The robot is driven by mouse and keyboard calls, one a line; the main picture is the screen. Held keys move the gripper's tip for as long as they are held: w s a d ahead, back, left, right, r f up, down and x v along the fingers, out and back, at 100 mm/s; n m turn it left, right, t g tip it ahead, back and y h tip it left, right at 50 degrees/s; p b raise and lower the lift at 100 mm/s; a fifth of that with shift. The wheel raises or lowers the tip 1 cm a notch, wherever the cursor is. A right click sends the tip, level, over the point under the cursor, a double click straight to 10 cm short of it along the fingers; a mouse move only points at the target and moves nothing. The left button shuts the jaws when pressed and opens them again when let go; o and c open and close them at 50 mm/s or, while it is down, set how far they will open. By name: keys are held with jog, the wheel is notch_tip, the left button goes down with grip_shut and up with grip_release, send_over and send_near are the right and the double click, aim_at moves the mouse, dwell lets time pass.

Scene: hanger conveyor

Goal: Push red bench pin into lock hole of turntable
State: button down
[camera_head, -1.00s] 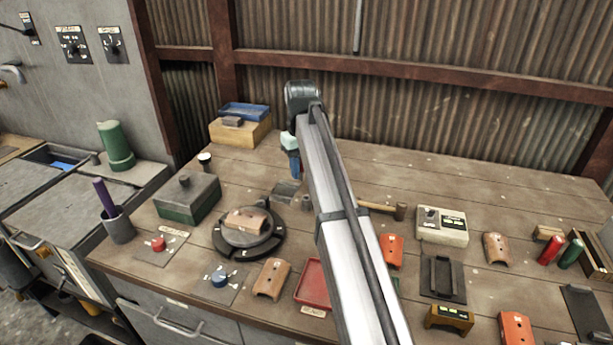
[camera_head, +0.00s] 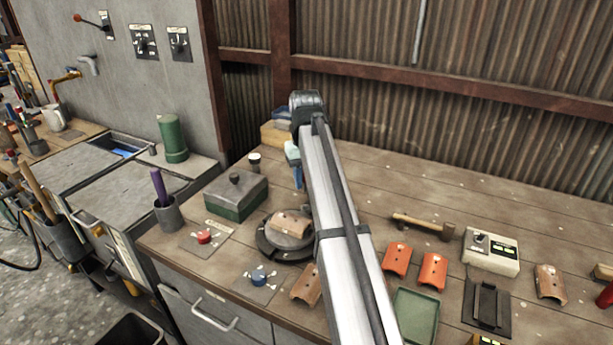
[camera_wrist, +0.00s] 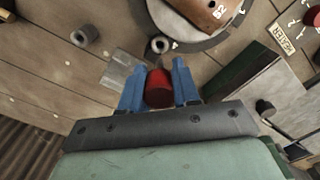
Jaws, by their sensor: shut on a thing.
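My gripper (camera_wrist: 159,86) has blue fingers and is shut on the red bench pin (camera_wrist: 159,91), seen between them in the wrist view. In the head view my gripper (camera_head: 297,176) is above the bench, behind the turntable; the pin cannot be made out there. The dark round turntable (camera_head: 268,238) carries a curved terracotta tile (camera_head: 290,223). In the wrist view the turntable (camera_wrist: 195,43) is at the top, with the pin apart from its rim. A small grey holed cylinder (camera_wrist: 166,44) stands by the rim. I cannot tell which opening is the lock hole.
A green box (camera_head: 238,197) stands left of the turntable. Red (camera_head: 204,237) and blue (camera_head: 259,280) knobs are on plates in front. Orange tiles (camera_head: 397,259), a hammer (camera_head: 425,226) and a green tray (camera_head: 416,313) lie to the right. A second grey cylinder (camera_wrist: 85,36) stands nearby.

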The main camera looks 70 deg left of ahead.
jog(key=shift+f, duration=2.05)
jog(key=shift+f, duration=1.55)
jog(key=c, duration=1.1)
grip_release()
jog(key=shift+o, duration=0.2)
jog(key=shift+w+d, duration=0.1)
jog(key=o, duration=0.5)
jog(key=shift+c, duration=0.2)
jog(key=shift+f, duration=0.1)
jog(key=shift+w, duration=0.1)
